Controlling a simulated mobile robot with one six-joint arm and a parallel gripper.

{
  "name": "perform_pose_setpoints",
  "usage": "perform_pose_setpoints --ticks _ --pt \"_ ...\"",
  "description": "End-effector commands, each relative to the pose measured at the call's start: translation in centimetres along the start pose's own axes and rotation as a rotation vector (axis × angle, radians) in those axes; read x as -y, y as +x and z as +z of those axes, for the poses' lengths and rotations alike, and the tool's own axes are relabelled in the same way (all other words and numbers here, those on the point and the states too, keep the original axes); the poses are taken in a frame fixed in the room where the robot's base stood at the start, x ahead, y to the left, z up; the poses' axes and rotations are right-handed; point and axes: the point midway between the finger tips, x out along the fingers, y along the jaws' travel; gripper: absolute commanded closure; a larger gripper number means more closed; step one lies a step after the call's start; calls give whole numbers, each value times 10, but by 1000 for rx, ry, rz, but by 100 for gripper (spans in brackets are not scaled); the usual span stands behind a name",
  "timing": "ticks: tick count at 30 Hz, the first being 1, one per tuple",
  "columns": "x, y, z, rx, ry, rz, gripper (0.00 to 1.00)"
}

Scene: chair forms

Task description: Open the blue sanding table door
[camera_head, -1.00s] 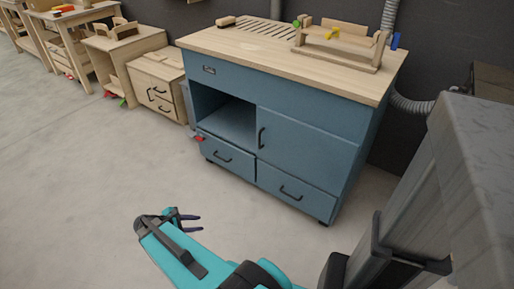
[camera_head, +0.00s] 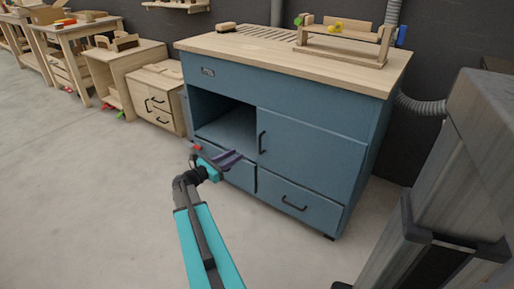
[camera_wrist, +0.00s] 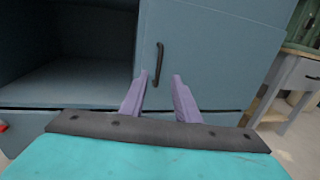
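The blue sanding table (camera_head: 300,90) stands ahead with a wooden top. Its door (camera_head: 310,155) is closed, at the right of an open compartment (camera_head: 226,122). The door's black vertical handle (camera_head: 262,143) is near the door's left edge; it also shows in the wrist view (camera_wrist: 158,62). My gripper (camera_head: 232,160) is in front of the lower left drawer, left of and lower than the handle in the head view. In the wrist view its two purple fingers (camera_wrist: 160,98) are apart with nothing between them, and the handle lies beyond their tips, not touched.
Two drawers sit under the compartment and door; the right one (camera_head: 293,197) is shut. A small wooden cabinet (camera_head: 158,98) and benches stand to the left. A grey hose (camera_head: 425,106) runs at the right. The floor (camera_head: 90,190) in front is clear.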

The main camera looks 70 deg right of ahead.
Motion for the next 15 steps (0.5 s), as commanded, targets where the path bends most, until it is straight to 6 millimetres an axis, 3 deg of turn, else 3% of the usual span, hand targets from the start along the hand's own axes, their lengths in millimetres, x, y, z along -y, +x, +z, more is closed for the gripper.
perform_pose_setpoints --ticks 15 --pt "0 8 -1 -2 2 0 71"
